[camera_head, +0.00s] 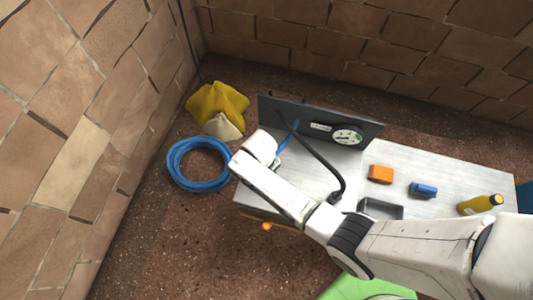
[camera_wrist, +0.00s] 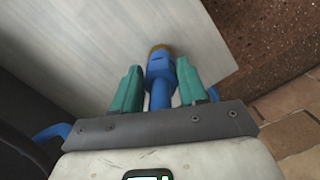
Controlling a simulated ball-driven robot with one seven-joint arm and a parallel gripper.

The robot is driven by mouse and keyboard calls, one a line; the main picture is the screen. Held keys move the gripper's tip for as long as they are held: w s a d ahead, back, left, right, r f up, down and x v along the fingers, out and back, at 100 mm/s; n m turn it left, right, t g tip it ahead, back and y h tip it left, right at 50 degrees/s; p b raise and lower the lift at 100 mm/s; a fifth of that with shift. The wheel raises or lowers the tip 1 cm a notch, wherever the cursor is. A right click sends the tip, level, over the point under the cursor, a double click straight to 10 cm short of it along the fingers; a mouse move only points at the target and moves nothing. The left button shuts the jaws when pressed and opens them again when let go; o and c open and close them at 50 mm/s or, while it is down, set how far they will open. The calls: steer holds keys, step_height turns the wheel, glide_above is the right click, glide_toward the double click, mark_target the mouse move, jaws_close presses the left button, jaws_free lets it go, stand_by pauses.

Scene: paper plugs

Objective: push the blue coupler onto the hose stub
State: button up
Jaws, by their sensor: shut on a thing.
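The blue coupler (camera_wrist: 161,66) is between the two teal fingers of my gripper (camera_wrist: 158,68) in the wrist view, and the gripper is shut on it. A blue stem (camera_wrist: 161,96) runs back from it towards the palm. A brownish ring (camera_wrist: 159,50) shows at its far end; I cannot tell whether this is part of the coupler or the hose stub. In the head view my wrist hides most of the gripper in front of the dark upright panel (camera_head: 368,126). A strip of blue (camera_head: 290,137) shows beside the wrist there. I cannot make out the hose stub clearly.
The grey bench (camera_head: 440,170) carries an orange block (camera_head: 381,174), another blue piece (camera_head: 423,190), a yellow bottle (camera_head: 480,205) and a grey tray (camera_head: 380,209). A black hose (camera_head: 318,158) arches before the panel's gauge (camera_head: 347,136).

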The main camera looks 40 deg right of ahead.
steer(key=shift+f+b, duration=0.5)
steer(key=shift+f, duration=0.2)
steer(key=o, duration=1.2)
steer(key=shift+c, duration=0.2)
steer(key=shift+r, duration=0.15)
steer(key=shift+r+p, duration=2.7)
steer(key=shift+p, duration=0.15)
step_height(320, 180, up, 11)
steer(key=w+p, duration=0.1)
steer(key=shift+w+f, duration=0.15)
steer(key=shift+f, duration=0.05)
